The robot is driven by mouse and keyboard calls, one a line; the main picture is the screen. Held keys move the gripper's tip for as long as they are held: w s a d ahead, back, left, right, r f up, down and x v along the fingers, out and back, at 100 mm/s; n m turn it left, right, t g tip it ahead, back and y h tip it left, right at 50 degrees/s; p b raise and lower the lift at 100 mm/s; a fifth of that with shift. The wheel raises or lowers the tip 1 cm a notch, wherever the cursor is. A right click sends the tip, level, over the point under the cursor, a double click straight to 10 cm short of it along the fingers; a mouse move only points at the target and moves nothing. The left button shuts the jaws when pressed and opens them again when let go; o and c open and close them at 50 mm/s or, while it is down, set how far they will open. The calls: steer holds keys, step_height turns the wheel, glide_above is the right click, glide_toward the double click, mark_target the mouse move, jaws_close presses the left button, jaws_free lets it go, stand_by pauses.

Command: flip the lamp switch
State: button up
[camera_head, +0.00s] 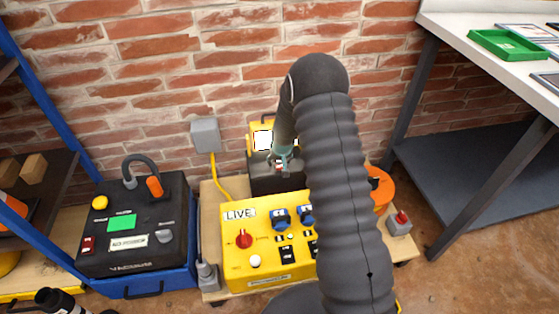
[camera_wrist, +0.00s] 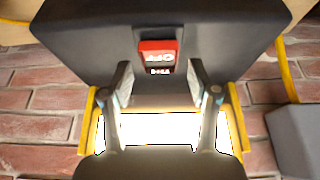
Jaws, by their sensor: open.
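The lamp has a yellow frame, a bright white panel (camera_head: 262,139) and a black body (camera_head: 263,183), and stands against the brick wall. In the wrist view its black body (camera_wrist: 90,40) fills the upper middle, with the glowing panel below. The lamp switch (camera_wrist: 158,57) is a small red and black rocker with white lettering, upside down in this view; OFF reads on its red part. My gripper (camera_wrist: 160,78) is open and empty, its two fingers on either side of the switch. In the head view my gripper (camera_head: 283,158) is in front of the lamp, partly hidden by my arm.
A yellow LIVE power box (camera_head: 236,268) with knobs and sockets stands in front of the lamp. A black and blue vacuum (camera_head: 135,222) is to its left. A grey wall box (camera_head: 205,134) with a yellow cable is beside the lamp. A workbench (camera_head: 470,50) stands at right.

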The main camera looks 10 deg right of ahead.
steer(key=shift+f, duration=0.15)
jaws_close()
steer(key=shift+f+b, duration=0.25)
steer(key=shift+b, duration=0.3)
steer(key=t+b, duration=0.1)
steer(key=b, duration=0.1)
steer(key=shift+s+f+b, duration=0.1)
steer(key=shift+b, duration=0.25)
steer(key=t+b, duration=0.1)
steer(key=b, duration=0.1)
steer(key=t+b, duration=0.1)
steer(key=b, duration=0.2)
steer(key=shift+s+t, duration=0.2)
steer(key=shift+t, duration=0.1)
steer(key=shift+s+r+t+b, duration=0.1)
steer(key=shift+r+t+b, duration=0.3)
steer(key=shift+b, duration=0.55)
steer(key=c, duration=1.1)
jaws_free()
steer(key=shift+c, duration=0.2)
jaws_close()
